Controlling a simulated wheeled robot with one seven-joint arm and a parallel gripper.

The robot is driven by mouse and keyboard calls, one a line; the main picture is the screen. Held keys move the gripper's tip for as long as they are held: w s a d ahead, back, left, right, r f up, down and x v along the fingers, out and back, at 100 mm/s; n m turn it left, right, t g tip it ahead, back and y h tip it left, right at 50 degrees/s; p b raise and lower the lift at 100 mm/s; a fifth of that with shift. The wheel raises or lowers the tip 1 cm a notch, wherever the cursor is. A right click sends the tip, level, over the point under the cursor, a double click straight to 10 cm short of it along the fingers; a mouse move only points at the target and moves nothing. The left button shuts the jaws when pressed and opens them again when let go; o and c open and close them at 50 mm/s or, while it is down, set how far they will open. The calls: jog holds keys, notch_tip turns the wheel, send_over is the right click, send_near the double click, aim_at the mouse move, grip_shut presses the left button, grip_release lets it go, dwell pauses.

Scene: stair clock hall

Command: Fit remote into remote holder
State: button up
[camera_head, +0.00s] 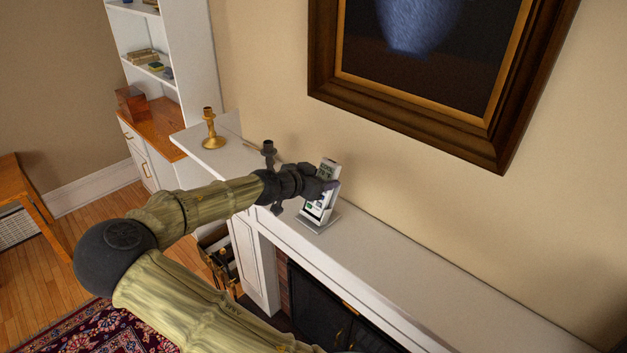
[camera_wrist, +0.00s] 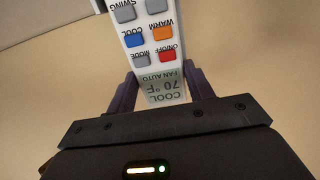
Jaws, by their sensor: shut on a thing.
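The remote is white with a grey display and grey, blue, orange and red buttons. It fills the upper middle of the wrist view (camera_wrist: 150,38), its display end between my fingers. In the head view the remote (camera_head: 329,169) stands nearly upright, tilted slightly, over the mantel. My gripper (camera_head: 328,186) is shut on it; the fingers also show in the wrist view (camera_wrist: 160,92). The remote holder (camera_head: 318,219) is a pale stand with a flat base on the mantel, right at the remote's lower end. Whether the remote is seated in it I cannot tell.
The white mantel (camera_head: 430,257) runs right and is clear there. A large framed picture (camera_head: 410,95) hangs on the wall above.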

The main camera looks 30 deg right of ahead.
jog(key=shift+s+f, duration=0.25)
jog(key=shift+s, duration=0.05)
jog(key=shift+w+f, duration=0.15)
jog(key=shift+w, duration=0.1)
jog(key=shift+s+d, duration=0.15)
jog(key=shift+s, duration=0.1)
jog(key=shift+w, duration=0.1)
jog(key=o, duration=1.2)
jog(key=shift+o, duration=0.2)
jog(key=shift+a, duration=0.25)
